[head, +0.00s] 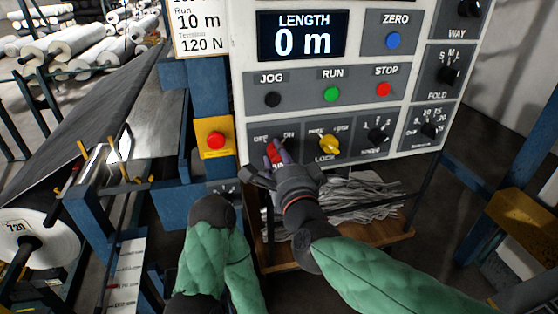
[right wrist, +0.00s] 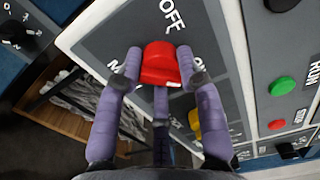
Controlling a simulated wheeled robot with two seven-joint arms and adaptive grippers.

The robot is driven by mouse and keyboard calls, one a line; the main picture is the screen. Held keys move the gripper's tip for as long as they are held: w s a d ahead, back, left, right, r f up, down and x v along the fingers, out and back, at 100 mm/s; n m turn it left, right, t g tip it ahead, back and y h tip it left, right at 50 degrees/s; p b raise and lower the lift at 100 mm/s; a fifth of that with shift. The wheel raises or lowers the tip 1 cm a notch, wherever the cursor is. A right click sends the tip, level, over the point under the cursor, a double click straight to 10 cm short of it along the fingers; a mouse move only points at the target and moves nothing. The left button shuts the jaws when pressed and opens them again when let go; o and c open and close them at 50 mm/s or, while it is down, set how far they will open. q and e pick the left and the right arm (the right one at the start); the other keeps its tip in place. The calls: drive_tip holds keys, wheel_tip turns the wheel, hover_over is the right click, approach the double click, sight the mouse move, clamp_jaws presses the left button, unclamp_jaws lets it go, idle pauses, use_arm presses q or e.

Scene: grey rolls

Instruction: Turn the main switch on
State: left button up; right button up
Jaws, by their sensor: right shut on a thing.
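The main switch is a red knob (head: 274,154) at the lower left of the grey control panel, with OFF and ON lettered above it. My right gripper (head: 279,156) is shut on this knob, one finger on each side. I cannot tell which label the knob points to. My left arm's green sleeve shows at the bottom of the head view, but its gripper is not seen.
Right of the switch are a yellow lock knob (head: 329,145) and a black knob (head: 377,135). JOG, green RUN (head: 332,94) and red STOP (head: 384,90) buttons sit above, under a display (head: 303,36) reading 0 m. A red button on a yellow box (head: 215,139) is to the left.

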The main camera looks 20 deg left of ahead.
idle(0.3)
drive_tip(key=o, duration=1.1)
drive_tip(key=shift+o, duration=0.2)
drive_tip(key=v, duration=1.2)
